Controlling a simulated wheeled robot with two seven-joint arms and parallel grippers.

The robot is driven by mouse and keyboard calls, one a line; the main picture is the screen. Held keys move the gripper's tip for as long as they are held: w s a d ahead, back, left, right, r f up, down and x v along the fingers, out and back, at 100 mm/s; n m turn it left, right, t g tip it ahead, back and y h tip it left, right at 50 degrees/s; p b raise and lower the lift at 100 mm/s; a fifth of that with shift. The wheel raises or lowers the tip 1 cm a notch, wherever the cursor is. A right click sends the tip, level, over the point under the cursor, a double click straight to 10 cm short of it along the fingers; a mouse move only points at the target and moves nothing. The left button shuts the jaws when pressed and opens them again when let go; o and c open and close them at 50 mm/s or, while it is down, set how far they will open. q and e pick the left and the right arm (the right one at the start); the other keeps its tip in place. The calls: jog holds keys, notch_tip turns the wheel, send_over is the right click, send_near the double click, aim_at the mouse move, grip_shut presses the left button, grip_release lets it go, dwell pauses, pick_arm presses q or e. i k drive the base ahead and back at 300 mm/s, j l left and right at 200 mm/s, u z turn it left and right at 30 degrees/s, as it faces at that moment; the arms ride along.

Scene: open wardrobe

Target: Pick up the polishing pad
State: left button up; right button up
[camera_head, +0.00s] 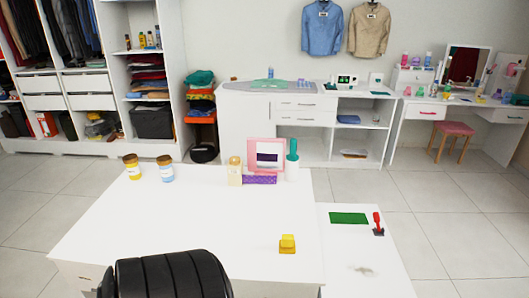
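A small yellow block-like item (287,243) lies near the front right of the white table (200,225); it may be the polishing pad, but I cannot tell for sure. A flat green rectangle (349,218) lies on the lower white surface (345,255) at the right, beside a red-handled tool with a dark base (378,225). Neither of my grippers shows, and nothing is seen touching these items.
Two lidded jars (132,167) stand at the table's back left. A tan bottle (235,171), a pink frame (266,153), a purple item (260,180) and a green-topped bottle (292,160) stand at its back right. A black ribbed shape (170,278) covers the front left. The table's middle is clear.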

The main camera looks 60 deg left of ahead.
aim_at(287, 243)
jog(key=u, duration=1.75)
jog(key=i+j, duration=0.25)
jog(key=j, duration=0.3)
